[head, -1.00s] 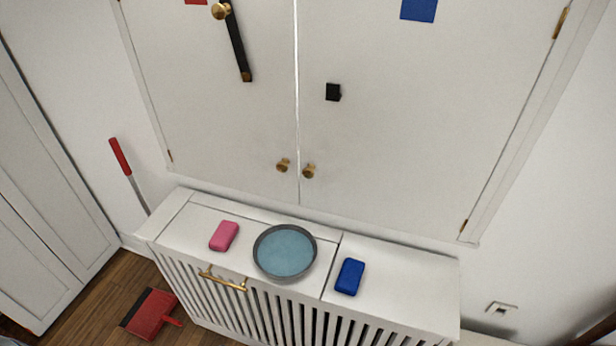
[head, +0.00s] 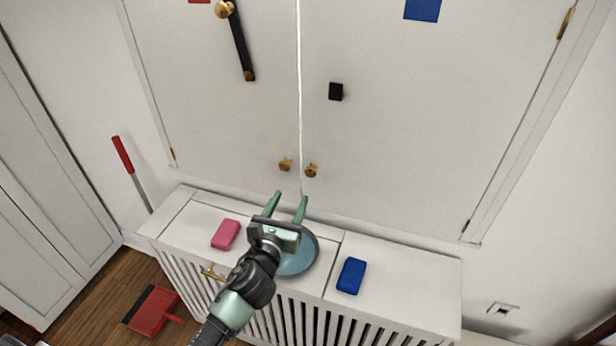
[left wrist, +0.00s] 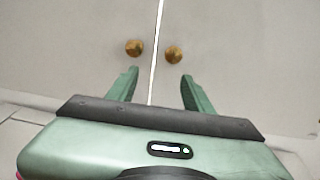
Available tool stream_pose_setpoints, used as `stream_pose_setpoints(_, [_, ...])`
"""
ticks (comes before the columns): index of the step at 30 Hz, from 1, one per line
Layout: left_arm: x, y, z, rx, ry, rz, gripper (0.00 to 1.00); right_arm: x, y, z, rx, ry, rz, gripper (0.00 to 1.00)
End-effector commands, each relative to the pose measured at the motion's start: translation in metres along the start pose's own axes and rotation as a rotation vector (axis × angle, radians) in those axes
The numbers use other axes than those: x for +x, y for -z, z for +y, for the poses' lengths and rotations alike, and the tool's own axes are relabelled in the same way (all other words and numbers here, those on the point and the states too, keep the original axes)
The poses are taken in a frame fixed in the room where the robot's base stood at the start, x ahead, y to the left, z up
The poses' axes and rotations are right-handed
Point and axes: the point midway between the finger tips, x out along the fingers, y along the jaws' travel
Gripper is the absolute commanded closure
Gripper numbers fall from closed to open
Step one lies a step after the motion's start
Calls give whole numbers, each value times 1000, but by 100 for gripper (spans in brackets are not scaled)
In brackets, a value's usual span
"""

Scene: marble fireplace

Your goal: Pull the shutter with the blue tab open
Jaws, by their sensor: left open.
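The shutter with the blue tab (head: 422,9) is the right one (head: 420,120) of two white shutters. Both look shut, with a thin bright gap between them. Its brass knob (head: 311,170) is low by the gap and also shows in the left wrist view (left wrist: 173,54). The left shutter's knob (head: 285,164) sits beside it and also shows in the left wrist view (left wrist: 134,47). My left gripper (head: 287,197) is open and empty, its fingers pointing up toward the knobs, apart from both. In the left wrist view the fingers (left wrist: 160,80) lie below the knobs.
A white radiator cover (head: 410,270) stands below the shutters. It bears a pink block (head: 226,234), a blue dish (head: 300,262) partly hidden by my arm, and a blue block (head: 351,275). A black bar (head: 240,45) is on the left shutter, a black block (head: 336,92) on the right one.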

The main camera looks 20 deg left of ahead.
Motion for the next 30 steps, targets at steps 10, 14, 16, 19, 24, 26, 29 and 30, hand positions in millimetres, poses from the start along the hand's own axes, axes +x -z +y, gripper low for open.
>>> stream_pose_setpoints(10, [29,-14,-18,296,68,-78,49,-3,1,0,0,0,1,49])
stream_pose_setpoints(14, [51,-15,-19,292,66,-77,49,-6,1,0,0,0,1,49])
stream_pose_setpoints(16, [62,-16,-20,292,67,-77,49,-7,1,0,0,0,1,49])
stream_pose_setpoints(19, [76,-16,-21,290,66,-76,49,-8,1,0,-1,0,1,49])
stream_pose_setpoints(24, [89,-16,-22,290,67,-75,49,-9,2,0,-1,1,1,49])
stream_pose_setpoints(26, [91,-16,-22,290,68,-75,49,-9,2,0,-1,1,1,49])
stream_pose_setpoints(29, [91,-16,-22,290,68,-75,49,-9,2,0,-1,1,1,49])
stream_pose_setpoints(30, [91,-16,-22,290,68,-75,49,-9,2,0,-1,1,1,49])
